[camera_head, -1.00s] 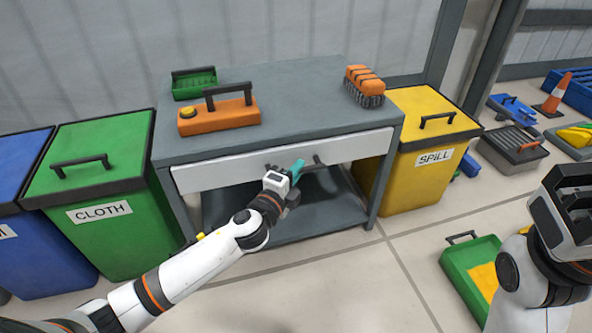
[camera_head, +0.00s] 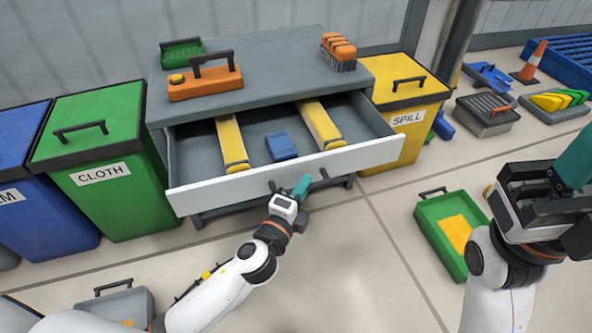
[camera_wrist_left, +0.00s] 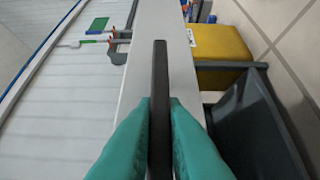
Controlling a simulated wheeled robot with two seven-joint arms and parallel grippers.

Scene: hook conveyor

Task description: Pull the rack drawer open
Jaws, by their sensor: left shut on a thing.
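The rack drawer (camera_head: 225,189) is pulled out from the grey rack (camera_head: 270,75), with its white front standing well clear of it. Two long yellow items (camera_head: 322,125) and a small blue block (camera_head: 281,147) lie inside. My left gripper (camera_head: 302,187) is at the middle of the drawer front, shut on the dark drawer handle (camera_wrist_left: 160,75). In the left wrist view, its teal fingertips (camera_wrist_left: 160,135) press on both sides of the handle bar. My right gripper (camera_head: 572,165) is at the right edge, away from the drawer; its fingertips are partly out of frame.
An orange toolbox (camera_head: 205,85), a green crate (camera_head: 182,52) and an orange brush (camera_head: 338,50) sit on the rack top. A green bin (camera_head: 105,150) and a yellow bin (camera_head: 405,105) flank it. A green tray (camera_head: 450,230) lies on the floor at right.

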